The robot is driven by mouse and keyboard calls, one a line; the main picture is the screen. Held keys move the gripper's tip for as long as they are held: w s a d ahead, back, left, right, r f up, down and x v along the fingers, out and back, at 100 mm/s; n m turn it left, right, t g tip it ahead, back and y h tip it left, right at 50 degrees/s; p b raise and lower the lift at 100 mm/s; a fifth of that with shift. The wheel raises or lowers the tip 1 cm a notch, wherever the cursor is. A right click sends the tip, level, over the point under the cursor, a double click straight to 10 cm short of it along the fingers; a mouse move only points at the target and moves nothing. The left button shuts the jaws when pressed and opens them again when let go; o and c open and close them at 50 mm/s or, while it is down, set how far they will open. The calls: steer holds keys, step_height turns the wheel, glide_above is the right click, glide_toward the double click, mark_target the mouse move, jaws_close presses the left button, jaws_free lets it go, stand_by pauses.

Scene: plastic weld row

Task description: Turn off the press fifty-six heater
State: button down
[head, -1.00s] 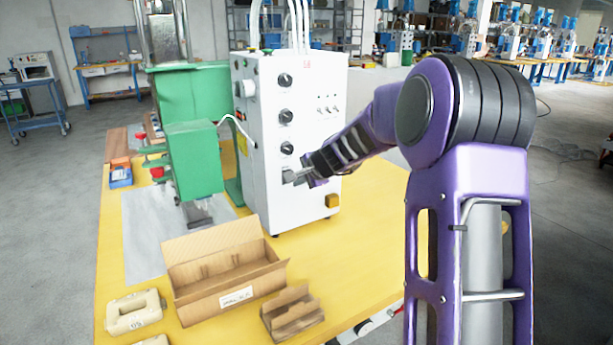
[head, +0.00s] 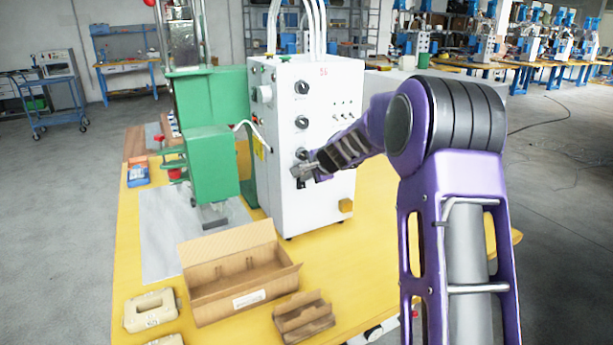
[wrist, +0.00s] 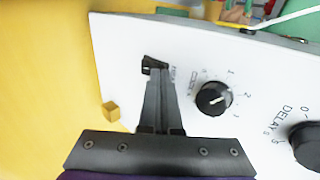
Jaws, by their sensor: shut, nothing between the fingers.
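A white control box (head: 335,170) with a red number, too small to read surely, stands beside the green press (head: 212,165). My gripper (head: 297,171) is at its front face, below the column of black knobs. In the wrist view my gripper (wrist: 158,78) is shut and empty. Its fingertips are at a small black switch (wrist: 152,64) on the white panel and partly cover it; I cannot tell whether they touch. Lettering beside the switch is partly hidden. A numbered black knob (wrist: 214,98) is to the right, with another knob (wrist: 307,145) marked DELAY beyond.
A yellow block (wrist: 111,111) shows near the box's edge. An open cardboard box (head: 240,280), a smaller carton (head: 304,318) and a beige part (head: 150,310) lie on the yellow table (head: 380,225). Hoses rise from the box top. The table right of the box is clear.

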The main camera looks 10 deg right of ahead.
steer(key=shift+r, duration=0.1)
steer(key=shift+r+p, duration=0.65)
steer(key=shift+r, duration=0.05)
